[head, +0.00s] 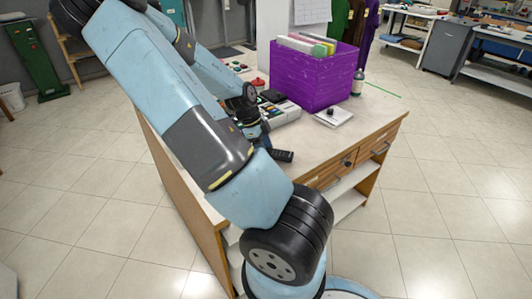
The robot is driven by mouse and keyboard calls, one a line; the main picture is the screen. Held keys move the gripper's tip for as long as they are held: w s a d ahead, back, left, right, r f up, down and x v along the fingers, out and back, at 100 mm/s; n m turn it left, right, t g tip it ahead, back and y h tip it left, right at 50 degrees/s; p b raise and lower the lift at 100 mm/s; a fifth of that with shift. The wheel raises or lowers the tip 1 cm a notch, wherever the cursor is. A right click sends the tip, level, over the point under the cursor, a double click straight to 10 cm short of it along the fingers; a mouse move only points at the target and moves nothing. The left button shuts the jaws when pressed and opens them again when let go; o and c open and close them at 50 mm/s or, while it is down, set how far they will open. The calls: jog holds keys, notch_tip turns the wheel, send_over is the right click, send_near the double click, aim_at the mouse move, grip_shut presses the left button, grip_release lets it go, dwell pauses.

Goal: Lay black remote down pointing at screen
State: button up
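The black remote (281,155) shows as a small dark bar with buttons at the counter's near edge. It lies just below and to the right of my gripper (266,142). My gripper is small and partly hidden by my blue arm, so I cannot tell whether its fingers are open or shut, or whether they touch the remote. I also cannot tell whether the remote rests on the counter (335,140). No screen can be made out clearly; a grey and dark device (284,112) stands just behind my gripper.
A purple crate (313,78) with folders stands at the counter's back. A small bottle (357,82) stands to its right. A white pad with a dark knob-like item (333,116) lies in front. The counter's front right is clear. Drawers (345,163) face the open floor.

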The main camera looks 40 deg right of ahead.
notch_tip(320, 180, down, 2)
jog(key=shift+f, duration=0.15)
jog(key=shift+s, duration=0.1)
jog(key=o, duration=1.2)
jog(key=shift+o, duration=0.2)
